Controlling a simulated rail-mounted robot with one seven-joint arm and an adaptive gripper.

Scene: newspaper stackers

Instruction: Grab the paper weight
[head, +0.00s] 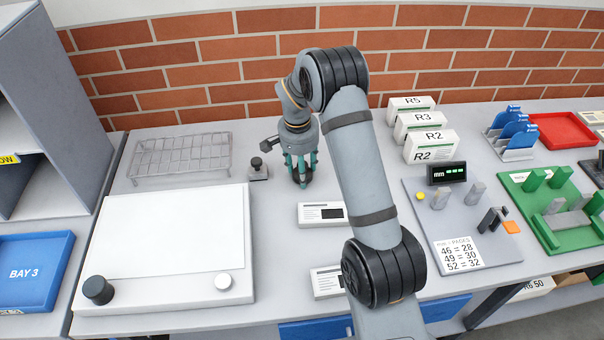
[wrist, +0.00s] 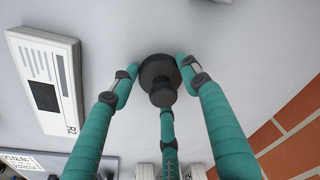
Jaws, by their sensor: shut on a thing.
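The paper weight (wrist: 160,72) is a dark, round, knobbed piece, seen in the wrist view between my teal fingers. My gripper (head: 302,180) is shut on it, with fingertips at its sides and a third finger below it in the wrist view. In the head view the gripper points down over the grey table, right of the wire rack, and its fingers mostly hide the weight. I cannot tell whether the weight touches the table.
A small dark-knobbed block (head: 258,169) stands just left of my gripper. A wire rack (head: 180,158) and a white board (head: 170,235) lie further left. A label card (head: 321,214) lies in front. White R boxes (head: 430,146) stand to the right, and a brick wall (head: 220,75) is behind.

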